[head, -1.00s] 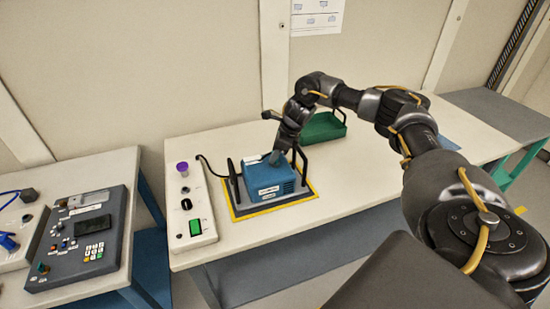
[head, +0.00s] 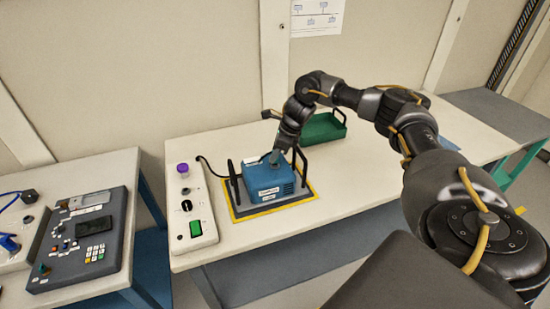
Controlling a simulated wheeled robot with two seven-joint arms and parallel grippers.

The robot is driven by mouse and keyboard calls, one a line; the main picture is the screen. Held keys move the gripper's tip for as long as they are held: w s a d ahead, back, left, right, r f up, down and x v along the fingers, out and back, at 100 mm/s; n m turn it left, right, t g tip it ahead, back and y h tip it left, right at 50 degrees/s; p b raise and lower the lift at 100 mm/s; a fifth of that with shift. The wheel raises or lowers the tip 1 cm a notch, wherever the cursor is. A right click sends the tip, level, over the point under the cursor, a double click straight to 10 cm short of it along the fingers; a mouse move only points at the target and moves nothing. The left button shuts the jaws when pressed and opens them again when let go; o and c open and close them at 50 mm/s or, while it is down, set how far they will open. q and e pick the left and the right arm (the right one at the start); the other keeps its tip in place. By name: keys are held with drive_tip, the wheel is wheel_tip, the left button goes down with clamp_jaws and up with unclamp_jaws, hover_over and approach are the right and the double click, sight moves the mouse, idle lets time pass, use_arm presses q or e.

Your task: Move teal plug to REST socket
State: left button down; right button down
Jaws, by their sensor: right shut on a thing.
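My right gripper (head: 278,150) reaches down from the arm to the top of a blue box (head: 268,181) on the white table. It is shut on a small teal piece (head: 274,157) at the box top, which looks like the teal plug. The fingers and arm hide much of it, and I cannot tell if it is seated in the box or just above it. I cannot make out any REST marking, so I cannot tell which socket is the REST one. My left gripper is not in view.
The box stands between black upright handles on a yellow-edged mat (head: 241,215). A pale control strip (head: 190,222) with a purple knob and green switch is left of it, joined by a black cable. A green tray (head: 322,128) stands behind. A grey keypad panel (head: 85,258) is at left.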

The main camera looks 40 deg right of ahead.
drive_tip(key=shift+s+r+p, duration=0.1)
drive_tip(key=shift+r+p, duration=0.3)
drive_tip(key=shift+r, duration=0.45)
drive_tip(key=shift+r+p, duration=1.75)
drive_tip(key=shift+r, duration=0.55)
drive_tip(key=shift+s+a+n, duration=0.1)
drive_tip(key=shift+a+n, duration=0.1)
drive_tip(key=shift+n, duration=0.2)
drive_tip(key=s+a+n+g+b, duration=0.1)
drive_tip(key=s+a+n+g, duration=0.1)
drive_tip(key=s+a+n, duration=0.3)
drive_tip(key=s+a+r+n+g+b, duration=0.1)
drive_tip(key=s+a+n, duration=0.3)
drive_tip(key=a, duration=0.6)
drive_tip(key=s+a+r+n+g, duration=0.1)
drive_tip(key=s+a+n+g, duration=0.2)
drive_tip(key=s+a+n, duration=0.2)
drive_tip(key=a+n, duration=0.2)
drive_tip(key=a, duration=0.1)
drive_tip(key=shift+s+n+y+b, duration=0.3)
drive_tip(key=shift+n+b, duration=0.1)
drive_tip(key=shift+s, duration=0.1)
